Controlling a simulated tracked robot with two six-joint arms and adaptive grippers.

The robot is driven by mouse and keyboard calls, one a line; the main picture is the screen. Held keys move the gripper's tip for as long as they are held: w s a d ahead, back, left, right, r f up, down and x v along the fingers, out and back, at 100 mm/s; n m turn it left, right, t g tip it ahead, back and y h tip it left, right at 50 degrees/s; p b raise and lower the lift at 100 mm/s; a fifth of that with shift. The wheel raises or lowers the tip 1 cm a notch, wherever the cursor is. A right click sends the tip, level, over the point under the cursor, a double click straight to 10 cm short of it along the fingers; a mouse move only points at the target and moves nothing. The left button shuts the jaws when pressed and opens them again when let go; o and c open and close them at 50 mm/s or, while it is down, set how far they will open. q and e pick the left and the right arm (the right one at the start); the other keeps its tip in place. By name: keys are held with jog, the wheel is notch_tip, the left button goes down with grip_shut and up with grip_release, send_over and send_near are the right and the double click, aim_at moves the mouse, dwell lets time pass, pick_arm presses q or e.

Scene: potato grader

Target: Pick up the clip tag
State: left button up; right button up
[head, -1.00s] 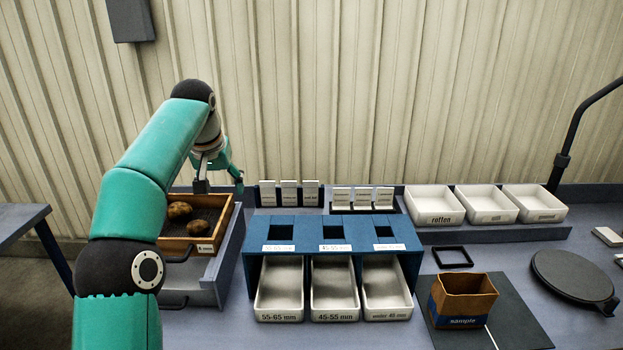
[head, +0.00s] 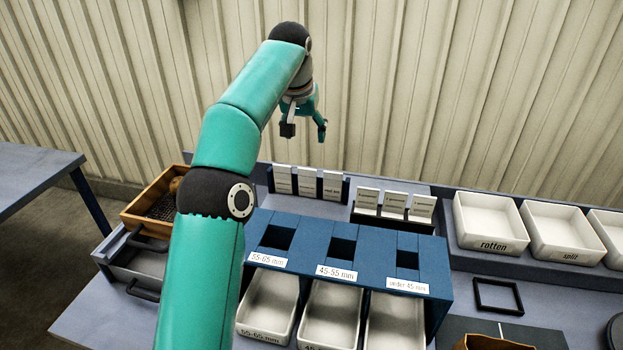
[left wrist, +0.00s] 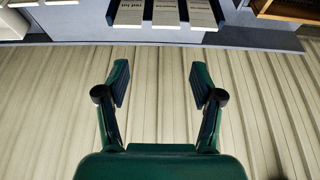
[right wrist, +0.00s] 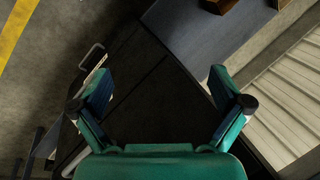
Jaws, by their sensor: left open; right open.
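White tags stand in two dark racks at the back of the bench: a left rack of three (head: 308,181) and a right rack of three (head: 395,203). I cannot tell which of them is the clip tag. My left gripper (head: 305,130) is open and empty, in the air above the left rack, with its fingers pointing down. In the left wrist view, white tags (left wrist: 165,13) in a rack show at the top edge, beyond the open fingers (left wrist: 158,80). My right gripper (right wrist: 160,82) is open and empty; it is out of the head view.
The blue sizing stand (head: 370,250) with white trays (head: 270,303) is in front of the racks. White bins, one marked rotten (head: 490,245), stand at right. A wooden crate (head: 150,203) with potatoes is at left. A black frame (head: 498,295) lies on the bench.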

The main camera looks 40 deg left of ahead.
pick_arm(q)
jog(key=b, duration=0.1)
send_near(307, 169)
jog(key=d+x, duration=0.1)
jog(key=x, duration=0.4)
jog(key=shift+a+p+x, duration=0.25)
jog(key=shift+p+x, duration=0.05)
jog(key=shift+x, duration=1.15)
jog(key=shift+a+p+x, duration=0.25)
jog(key=shift+x, duration=1.15)
jog(key=shift+r, duration=0.15)
jog(key=c, duration=0.6)
